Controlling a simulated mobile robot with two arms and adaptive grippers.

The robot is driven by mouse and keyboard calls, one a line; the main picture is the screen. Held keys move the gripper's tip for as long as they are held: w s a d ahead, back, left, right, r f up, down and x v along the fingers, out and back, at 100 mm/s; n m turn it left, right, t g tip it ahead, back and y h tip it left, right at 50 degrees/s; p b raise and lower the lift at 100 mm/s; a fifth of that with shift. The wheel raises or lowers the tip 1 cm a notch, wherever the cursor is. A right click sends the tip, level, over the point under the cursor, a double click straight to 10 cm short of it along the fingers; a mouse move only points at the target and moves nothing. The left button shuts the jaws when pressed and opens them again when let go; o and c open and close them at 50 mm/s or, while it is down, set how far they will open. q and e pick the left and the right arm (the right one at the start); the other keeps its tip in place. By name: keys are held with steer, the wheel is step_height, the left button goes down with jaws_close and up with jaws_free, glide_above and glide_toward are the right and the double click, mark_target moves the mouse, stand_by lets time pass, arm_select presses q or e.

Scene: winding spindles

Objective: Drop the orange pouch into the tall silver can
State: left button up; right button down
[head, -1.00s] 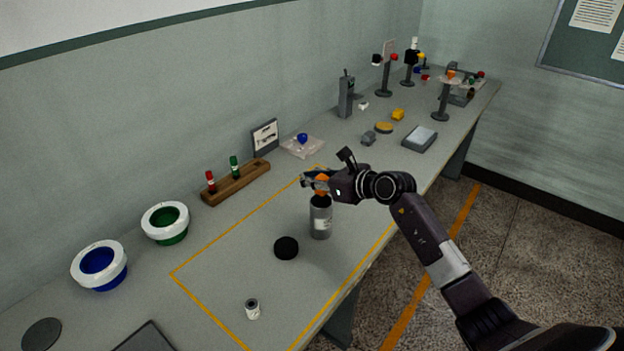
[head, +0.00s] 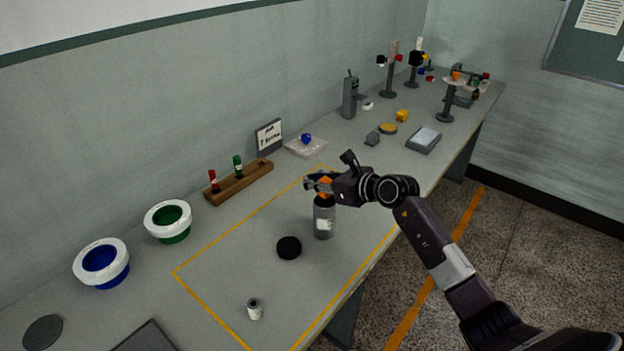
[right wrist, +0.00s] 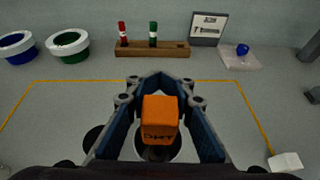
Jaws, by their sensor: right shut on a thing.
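The orange pouch (head: 326,187) is between the fingers of my right gripper (head: 316,183), which is shut on it. In the right wrist view, the pouch (right wrist: 160,118) shows as a small orange block with dark lettering between the two fingers. In the right wrist view, part of the can's rim (right wrist: 176,150) shows around the pouch. The head view does not show clearly whether the pouch's lower end is inside the mouth. My left gripper is not in view.
A black disc (head: 289,247) lies just left of the can, and a small canister (head: 254,309) stands nearer. A wooden rack (head: 239,183) with red and green bottles stands behind. Blue (head: 101,262) and green (head: 168,221) white-rimmed bowls are at left. Yellow lines mark the area.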

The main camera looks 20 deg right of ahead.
steer(key=shift+f+b, duration=0.95)
steer(key=shift+f, duration=0.5)
steer(key=c, duration=1.6)
jaws_free()
steer(key=shift+r, duration=0.1)
step_height(320, 180, up, 5)
steer(key=p, duration=0.4)
